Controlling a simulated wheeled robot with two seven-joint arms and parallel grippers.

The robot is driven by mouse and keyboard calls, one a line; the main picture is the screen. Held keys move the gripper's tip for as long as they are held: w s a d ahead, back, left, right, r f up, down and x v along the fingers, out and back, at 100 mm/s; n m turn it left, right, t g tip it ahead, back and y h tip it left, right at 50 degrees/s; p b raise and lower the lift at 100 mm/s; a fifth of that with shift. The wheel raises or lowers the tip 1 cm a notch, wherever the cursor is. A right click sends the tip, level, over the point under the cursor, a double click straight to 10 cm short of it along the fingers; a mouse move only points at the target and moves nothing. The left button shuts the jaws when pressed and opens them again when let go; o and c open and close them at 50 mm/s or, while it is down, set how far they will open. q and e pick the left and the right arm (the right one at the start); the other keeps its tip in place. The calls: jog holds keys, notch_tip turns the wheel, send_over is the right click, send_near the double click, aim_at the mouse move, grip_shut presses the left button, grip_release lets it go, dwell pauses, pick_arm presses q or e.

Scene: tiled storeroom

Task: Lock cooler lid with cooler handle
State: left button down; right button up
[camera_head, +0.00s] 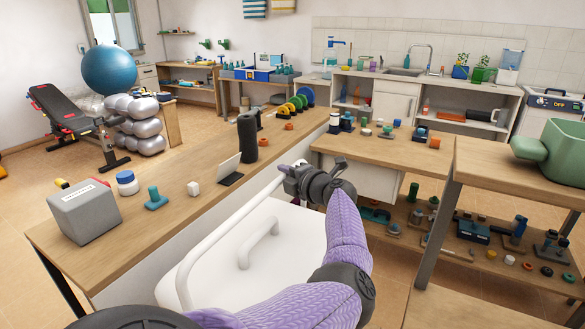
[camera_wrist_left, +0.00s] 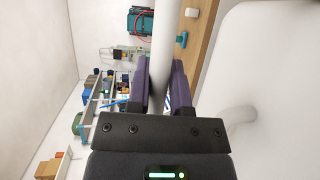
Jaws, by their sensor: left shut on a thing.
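The white cooler lid (camera_head: 300,240) is at the bottom middle of the head view and looks shut. A small raised grip (camera_head: 258,246) is on its top. The white cooler handle (camera_head: 233,213) is a long bar along the lid's far left side. My left gripper (camera_head: 297,178) is shut on the bar near its far end. In the left wrist view the handle (camera_wrist_left: 163,45) passes between the two fingers of the left gripper (camera_wrist_left: 161,85), beside the lid (camera_wrist_left: 270,70). My right gripper is not in view.
A long wooden counter (camera_head: 150,240) runs close behind the cooler, holding a grey box (camera_head: 84,212), a black cylinder (camera_head: 247,137) and a laptop-like stand (camera_head: 230,172). A wooden table (camera_head: 500,165) with a green container (camera_head: 555,152) stands at right.

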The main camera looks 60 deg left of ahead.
pick_arm(q)
jog(key=shift+s+a, duration=0.1)
jog(key=shift+a, duration=0.1)
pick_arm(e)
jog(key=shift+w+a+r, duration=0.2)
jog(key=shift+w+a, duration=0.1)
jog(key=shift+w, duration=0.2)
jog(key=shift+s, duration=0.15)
pick_arm(q)
jog(key=c, duration=0.7)
grip_release()
jog(key=shift+o, duration=0.8)
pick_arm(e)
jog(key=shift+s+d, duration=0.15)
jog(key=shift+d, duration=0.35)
